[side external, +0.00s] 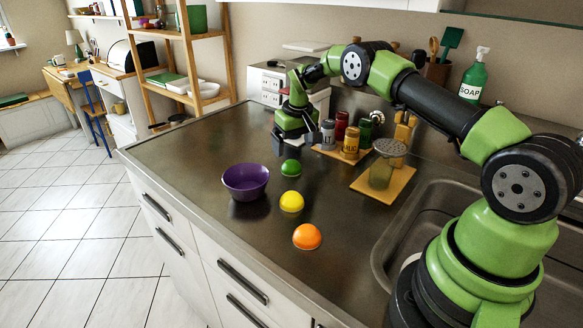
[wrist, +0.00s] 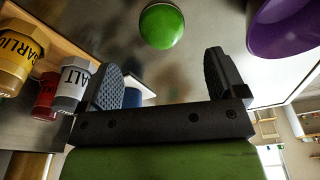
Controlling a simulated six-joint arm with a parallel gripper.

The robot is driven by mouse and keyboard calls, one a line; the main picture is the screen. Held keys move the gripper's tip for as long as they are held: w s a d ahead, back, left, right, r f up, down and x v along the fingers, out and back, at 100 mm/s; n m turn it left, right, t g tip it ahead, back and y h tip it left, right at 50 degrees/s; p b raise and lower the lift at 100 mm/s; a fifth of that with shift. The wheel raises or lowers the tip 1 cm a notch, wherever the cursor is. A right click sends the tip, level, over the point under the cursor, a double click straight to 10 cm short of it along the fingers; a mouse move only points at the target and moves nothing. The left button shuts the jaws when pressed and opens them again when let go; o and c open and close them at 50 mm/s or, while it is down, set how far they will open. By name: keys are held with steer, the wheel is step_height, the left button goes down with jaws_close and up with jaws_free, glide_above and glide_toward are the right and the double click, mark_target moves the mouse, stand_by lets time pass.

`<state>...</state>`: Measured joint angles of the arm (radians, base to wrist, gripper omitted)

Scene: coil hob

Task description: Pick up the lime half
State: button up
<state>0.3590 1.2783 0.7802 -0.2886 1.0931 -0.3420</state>
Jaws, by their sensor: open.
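The lime half (side external: 291,168) is a green dome on the steel counter, to the right of a purple bowl. In the wrist view the lime half (wrist: 162,26) is at the top centre, beyond the fingertips and apart from them. My gripper (side external: 295,143) is above the counter, behind the lime half in the side view. In the wrist view my gripper (wrist: 162,72) has its two fingers wide apart with nothing between them.
The purple bowl (side external: 246,181) stands left of the lime. A yellow lemon half (side external: 292,201) and an orange half (side external: 307,236) lie nearer the front. Spice jars (side external: 350,143) stand close on the right.

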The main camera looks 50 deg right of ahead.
mark_target(292, 162)
steer(key=shift+w+f, duration=0.2)
steer(key=shift+f, duration=1.35)
steer(key=shift+w+f, duration=0.15)
steer(key=shift+f, duration=1.4)
steer(key=c, duration=1)
